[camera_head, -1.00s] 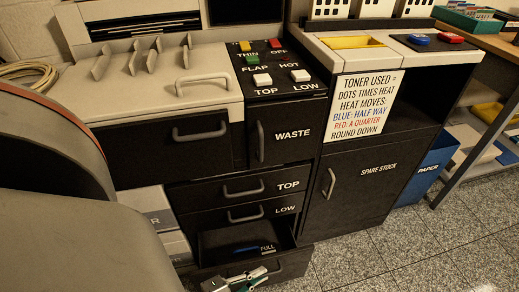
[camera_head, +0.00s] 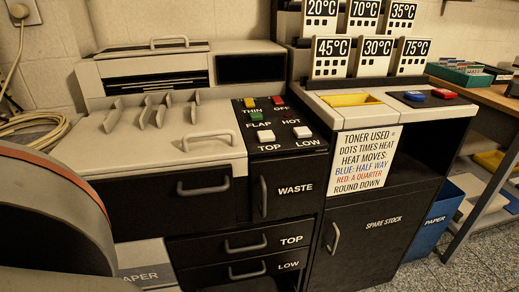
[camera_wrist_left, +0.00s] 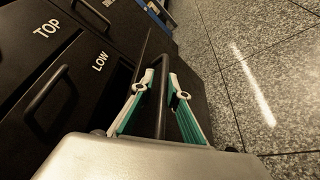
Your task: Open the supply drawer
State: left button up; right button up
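The bottom drawer of the black cabinet, below LOW, is outside the head view now. In the left wrist view its dark front (camera_wrist_left: 187,75) stands out from the cabinet, with a dark gap beside LOW. Its black bar handle (camera_wrist_left: 162,97) lies between the fingers of my left gripper (camera_wrist_left: 161,83). The fingers look spread, with gaps on both sides of the bar. Whether either finger touches it is unclear. The drawer's inside is mostly hidden. My right gripper is in neither view now.
The TOP drawer (camera_head: 268,240) and LOW drawer (camera_head: 268,268) look closed. The WASTE door (camera_head: 290,195) and spare stock door (camera_head: 375,240) look shut. A paper box (camera_head: 145,262) stands left of the drawers. Bare speckled floor (camera_wrist_left: 245,60) lies in front.

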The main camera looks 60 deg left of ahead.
pick_arm(q)
notch_tip(320, 180, up, 10)
jog(key=shift+f, duration=0.2)
dwell(0.3)
